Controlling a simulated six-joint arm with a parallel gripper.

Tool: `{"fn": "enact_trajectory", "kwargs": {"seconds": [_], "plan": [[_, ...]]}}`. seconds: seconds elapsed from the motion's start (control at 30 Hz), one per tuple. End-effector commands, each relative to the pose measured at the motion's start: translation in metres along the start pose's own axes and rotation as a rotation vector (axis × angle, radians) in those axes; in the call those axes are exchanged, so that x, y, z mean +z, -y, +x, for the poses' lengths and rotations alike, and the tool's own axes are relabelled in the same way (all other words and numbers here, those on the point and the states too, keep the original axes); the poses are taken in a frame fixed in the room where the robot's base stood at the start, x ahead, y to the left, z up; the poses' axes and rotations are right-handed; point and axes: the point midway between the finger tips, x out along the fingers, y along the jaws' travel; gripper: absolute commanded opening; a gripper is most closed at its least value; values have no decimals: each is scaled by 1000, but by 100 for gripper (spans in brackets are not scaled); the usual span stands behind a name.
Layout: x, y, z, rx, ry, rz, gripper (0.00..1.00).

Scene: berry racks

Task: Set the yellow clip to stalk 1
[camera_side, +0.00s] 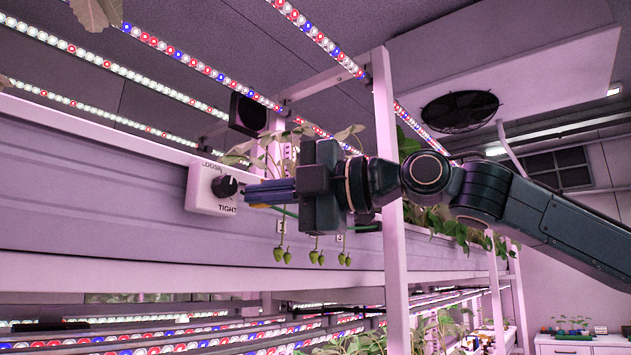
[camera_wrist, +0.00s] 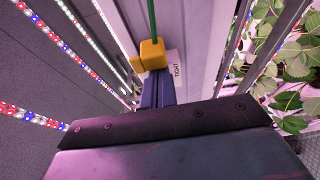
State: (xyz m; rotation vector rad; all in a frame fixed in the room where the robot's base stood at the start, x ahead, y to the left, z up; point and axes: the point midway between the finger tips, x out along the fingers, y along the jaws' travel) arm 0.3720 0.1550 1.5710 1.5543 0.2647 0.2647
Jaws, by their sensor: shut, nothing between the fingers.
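The yellow clip (camera_wrist: 150,56) shows in the wrist view just beyond my fingertips. A thin green stem (camera_wrist: 152,18) runs up from its top; I cannot tell whether the clip is closed around it. In the side view only a small yellow bit of the clip (camera_side: 259,206) shows under the fingertips. My gripper (camera_side: 248,193) is shut and empty, its fingers pointing left at the white dial box (camera_side: 208,202) marked LOOSE and TIGHT. The gripper also shows in the wrist view (camera_wrist: 154,80).
Small green berries (camera_side: 317,257) hang below my gripper in several clusters. A pale upright post (camera_side: 397,285) stands right by my wrist. The long gutter (camera_side: 90,190) runs behind, with leafy plants above. LED strips (camera_side: 190,60) cross overhead.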

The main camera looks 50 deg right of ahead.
Motion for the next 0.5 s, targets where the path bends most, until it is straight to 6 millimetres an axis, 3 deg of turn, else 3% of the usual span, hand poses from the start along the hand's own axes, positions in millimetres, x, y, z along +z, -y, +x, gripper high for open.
{"fn": "enact_trajectory", "kwargs": {"seconds": [0.5], "plan": [[27, -1, -8, 4, 5, 1, 0]]}}
